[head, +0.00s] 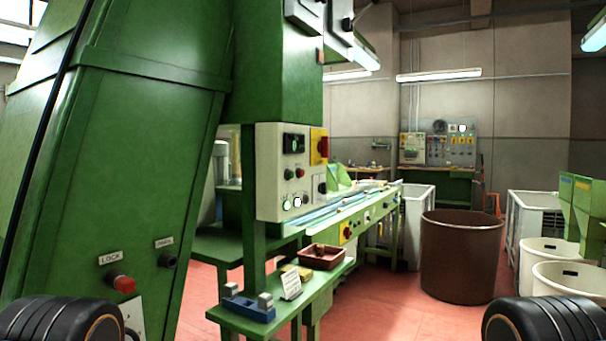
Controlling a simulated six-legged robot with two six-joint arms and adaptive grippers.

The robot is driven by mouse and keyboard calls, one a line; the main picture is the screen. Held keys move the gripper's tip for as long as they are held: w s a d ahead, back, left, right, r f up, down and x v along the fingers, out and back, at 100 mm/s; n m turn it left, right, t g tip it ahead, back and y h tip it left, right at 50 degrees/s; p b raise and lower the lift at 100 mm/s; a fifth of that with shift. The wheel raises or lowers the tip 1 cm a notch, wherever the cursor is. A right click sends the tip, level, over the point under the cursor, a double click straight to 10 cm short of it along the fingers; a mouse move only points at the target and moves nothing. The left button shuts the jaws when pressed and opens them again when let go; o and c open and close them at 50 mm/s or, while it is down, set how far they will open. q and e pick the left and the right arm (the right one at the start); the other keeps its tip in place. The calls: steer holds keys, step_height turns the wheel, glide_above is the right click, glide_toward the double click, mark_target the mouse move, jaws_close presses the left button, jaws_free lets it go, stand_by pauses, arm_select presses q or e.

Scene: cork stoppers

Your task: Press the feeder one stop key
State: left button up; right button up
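A pale control panel (268,190) is fixed to the green machine, left of the middle in the head view. It carries a dark display (293,143), small round keys, including a dark red key (300,173) and a lit green key (287,204), and a red and yellow switch (319,146). The panel lettering is too small to read, so I cannot tell which key is the feeder one stop key. More keys sit along the green conveyor side (375,214), also unreadable. Neither of my grippers is in view.
A large green cabinet (130,180) with a red lock knob (124,284) fills the near left. A low green shelf (262,325) holds a brown tray (321,257) and a blue holder (248,308). A brown drum (460,255) stands at right. Red floor (400,315) is open ahead.

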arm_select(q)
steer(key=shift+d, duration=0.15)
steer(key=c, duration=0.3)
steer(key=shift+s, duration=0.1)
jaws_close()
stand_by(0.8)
